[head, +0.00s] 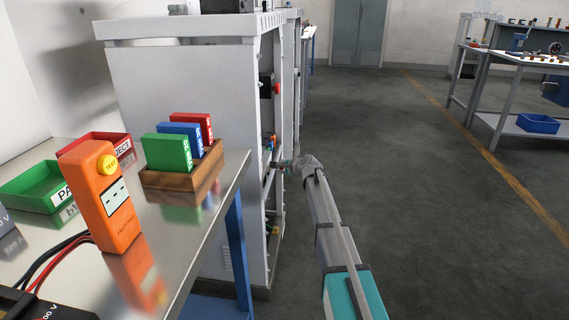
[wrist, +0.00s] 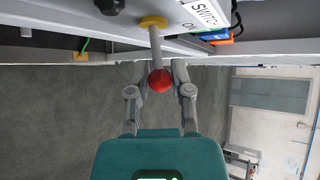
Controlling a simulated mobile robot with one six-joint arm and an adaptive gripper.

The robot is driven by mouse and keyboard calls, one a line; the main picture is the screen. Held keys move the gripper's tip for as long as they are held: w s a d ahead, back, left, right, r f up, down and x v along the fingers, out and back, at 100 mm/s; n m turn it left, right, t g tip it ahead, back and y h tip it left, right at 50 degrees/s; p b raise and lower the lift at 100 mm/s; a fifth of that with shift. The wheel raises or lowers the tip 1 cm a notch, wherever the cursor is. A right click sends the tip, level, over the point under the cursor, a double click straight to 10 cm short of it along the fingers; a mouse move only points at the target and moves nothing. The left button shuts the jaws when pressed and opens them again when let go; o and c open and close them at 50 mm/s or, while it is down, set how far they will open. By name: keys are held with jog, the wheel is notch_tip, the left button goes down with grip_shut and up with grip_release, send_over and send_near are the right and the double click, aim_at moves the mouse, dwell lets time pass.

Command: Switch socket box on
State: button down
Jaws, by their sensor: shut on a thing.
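In the wrist view, the switch lever shows as a pale rod (wrist: 155,42) with a red ball knob (wrist: 160,81), coming out of a yellow collar (wrist: 153,22) on the light-grey box (wrist: 185,17). A white label (wrist: 204,13) reading "SWITCH" is on the box. My gripper (wrist: 159,71) is shut on the lever, one finger on each side of the rod near the knob. In the head view, my gripper (head: 287,165) reaches the open side of the white cabinet (head: 180,130). The lever is too small to tell there.
A steel bench (head: 215,190) holds an orange tester (head: 104,195), a wooden rack (head: 180,181) with green, blue and red blocks, and green (head: 38,190) and red (head: 125,155) trays. Open floor (head: 420,190) lies to the right. A black knob (wrist: 109,6) is near the lever.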

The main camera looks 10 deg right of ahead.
jog(key=shift+s+a+r+n+g+h+p, duration=0.1)
jog(key=shift+a+r+n+g+h+p, duration=0.15)
jog(key=shift+h+p, duration=0.4)
jog(key=shift+a+r+n+g+h+p, duration=0.1)
jog(key=shift+r+n+g+h+p, duration=0.25)
jog(key=shift+p, duration=0.5)
jog(key=shift+f, duration=0.1)
jog(key=c, duration=0.5)
grip_release()
jog(key=shift+d, duration=0.1)
